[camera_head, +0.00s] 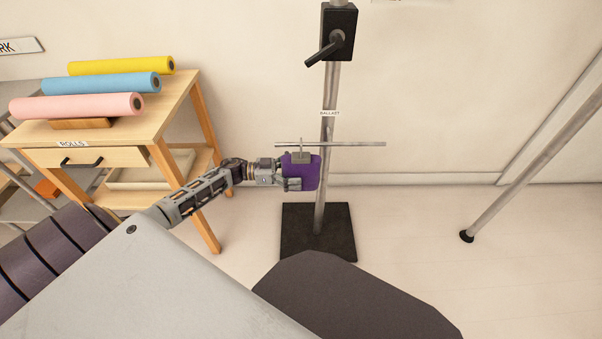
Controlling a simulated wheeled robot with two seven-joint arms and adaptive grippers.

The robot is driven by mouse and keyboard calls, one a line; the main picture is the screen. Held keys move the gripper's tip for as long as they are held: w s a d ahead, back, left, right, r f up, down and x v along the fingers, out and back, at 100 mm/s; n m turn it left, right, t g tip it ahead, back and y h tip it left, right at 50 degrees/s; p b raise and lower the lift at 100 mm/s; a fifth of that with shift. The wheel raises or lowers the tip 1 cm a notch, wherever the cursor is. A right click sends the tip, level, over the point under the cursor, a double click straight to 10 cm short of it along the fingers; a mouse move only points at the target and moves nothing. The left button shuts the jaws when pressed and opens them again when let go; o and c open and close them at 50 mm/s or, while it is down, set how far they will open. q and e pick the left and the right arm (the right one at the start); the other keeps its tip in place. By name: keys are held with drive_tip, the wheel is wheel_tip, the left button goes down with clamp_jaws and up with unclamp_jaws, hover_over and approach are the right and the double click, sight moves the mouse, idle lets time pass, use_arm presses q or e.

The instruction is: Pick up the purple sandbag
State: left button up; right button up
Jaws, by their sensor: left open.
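The purple sandbag (309,172) hangs by a grey clip from a thin horizontal bar (350,144) on an upright metal stand (328,108), labelled "BALLAST". My left gripper (297,174) is at the bag's left side, with its fingers over the bag's near left part. It is open, and I cannot tell whether the fingers touch the bag. The gripper hides part of the bag. My right gripper is not in view.
The stand's black base plate (300,243) rests on the pale floor. A wooden table (120,135) with pink, blue and yellow rolls stands on the left. A slanted metal leg (517,180) stands on the right. Open floor lies between stand and leg.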

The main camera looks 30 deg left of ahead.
use_arm(q)
drive_tip(key=c, duration=1.8)
drive_tip(key=shift+w+r, duration=0.1)
drive_tip(key=shift+r, duration=0.05)
drive_tip(key=shift+c, duration=0.7)
drive_tip(key=shift+a+r, duration=0.1)
